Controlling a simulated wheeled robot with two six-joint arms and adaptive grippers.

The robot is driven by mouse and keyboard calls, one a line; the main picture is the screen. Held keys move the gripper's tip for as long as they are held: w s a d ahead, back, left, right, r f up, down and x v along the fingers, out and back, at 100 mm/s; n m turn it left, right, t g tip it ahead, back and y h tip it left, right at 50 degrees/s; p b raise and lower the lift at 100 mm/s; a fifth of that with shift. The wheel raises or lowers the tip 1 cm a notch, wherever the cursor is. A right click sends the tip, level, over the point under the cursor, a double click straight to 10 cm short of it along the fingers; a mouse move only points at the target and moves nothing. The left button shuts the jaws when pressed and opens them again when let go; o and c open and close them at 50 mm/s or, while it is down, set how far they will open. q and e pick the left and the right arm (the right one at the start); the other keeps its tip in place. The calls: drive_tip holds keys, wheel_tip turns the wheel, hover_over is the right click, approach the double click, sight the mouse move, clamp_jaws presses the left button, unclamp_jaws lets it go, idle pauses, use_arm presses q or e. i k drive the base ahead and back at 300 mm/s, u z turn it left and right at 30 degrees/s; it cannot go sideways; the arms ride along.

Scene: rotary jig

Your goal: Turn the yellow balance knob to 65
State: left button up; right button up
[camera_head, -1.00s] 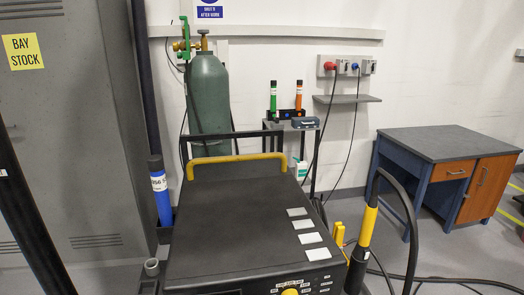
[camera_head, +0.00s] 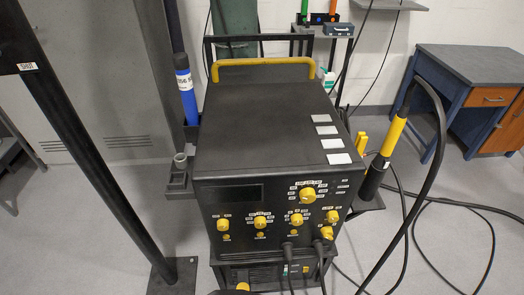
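The black machine (camera_head: 262,120) stands in the middle with its front panel facing me. The panel carries several yellow knobs: a large one (camera_head: 307,195) at upper right, one at left (camera_head: 223,225), one in the middle (camera_head: 260,222), one right of the middle (camera_head: 296,219) and one at far right (camera_head: 332,216). White scale labels surround them, but the print is too small to read. I cannot tell which knob is the balance knob or where any pointer stands. Neither of my grippers is in view.
Two black cables (camera_head: 288,262) leave the lower panel. A black post (camera_head: 90,150) on a floor plate stands at left. A yellow-and-black torch (camera_head: 385,150) with a looping cable is at right. A blue tube (camera_head: 187,95) stands left of the machine. A desk (camera_head: 470,80) stands at back right.

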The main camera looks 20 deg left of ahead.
sight(260, 222)
drive_tip(key=u, duration=2.4)
drive_tip(key=k, duration=1.05)
drive_tip(key=z, duration=2.4)
